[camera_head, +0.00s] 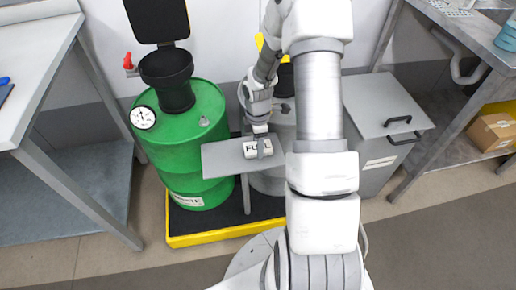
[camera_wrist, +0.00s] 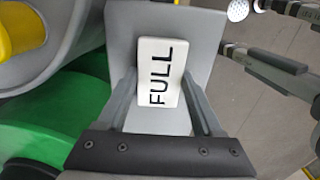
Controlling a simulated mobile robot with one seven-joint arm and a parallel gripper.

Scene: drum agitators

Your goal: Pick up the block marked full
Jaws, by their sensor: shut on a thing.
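The white block marked FULL (camera_head: 257,148) is at the right part of a small grey shelf (camera_head: 222,160) in the head view. In the wrist view the block (camera_wrist: 160,72) lies with its black lettering facing the camera, over the grey plate (camera_wrist: 190,30). My gripper (camera_head: 264,150) is over the shelf from above, at the block. In the wrist view its two fingers (camera_wrist: 160,100) lie on either side of the block, shut on it. I cannot tell whether the block still touches the shelf.
A green drum (camera_head: 185,150) with a gauge (camera_head: 143,117) and a black funnel (camera_head: 168,80) stands left of the shelf on a yellow-edged pallet (camera_head: 225,232). A grey lidded bin (camera_head: 385,115) stands to the right. Metal tables stand at both sides.

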